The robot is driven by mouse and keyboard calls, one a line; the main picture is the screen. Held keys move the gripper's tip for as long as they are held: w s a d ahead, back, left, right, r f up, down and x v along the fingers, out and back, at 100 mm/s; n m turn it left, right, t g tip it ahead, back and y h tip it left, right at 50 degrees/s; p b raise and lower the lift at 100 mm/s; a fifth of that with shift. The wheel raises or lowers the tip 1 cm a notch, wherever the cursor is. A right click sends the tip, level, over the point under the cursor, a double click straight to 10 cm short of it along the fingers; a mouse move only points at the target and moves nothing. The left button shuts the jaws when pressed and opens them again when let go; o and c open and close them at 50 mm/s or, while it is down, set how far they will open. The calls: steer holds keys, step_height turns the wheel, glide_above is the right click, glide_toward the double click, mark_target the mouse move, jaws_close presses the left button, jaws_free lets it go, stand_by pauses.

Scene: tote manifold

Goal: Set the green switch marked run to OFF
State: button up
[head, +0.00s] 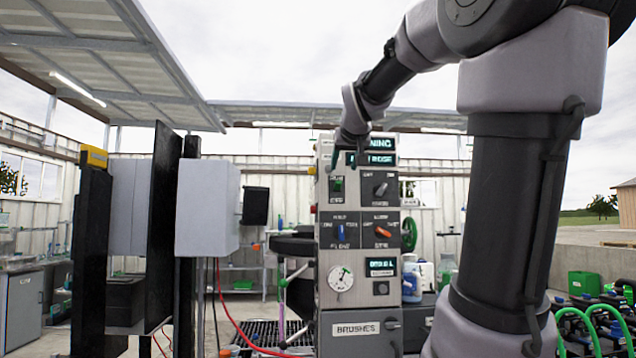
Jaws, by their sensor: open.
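A grey knob (381,189) is right of the switch. Blue (341,232) and orange (383,232) knobs are below, above a round gauge (340,278). A drawer marked BRUSHES (356,330) is lowest. A grey box (207,208) on dark posts stands left.

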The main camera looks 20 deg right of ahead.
mark_target(339, 182)
steer(key=x, duration=1)
steer(key=shift+f, duration=0.1)
jaws_close()
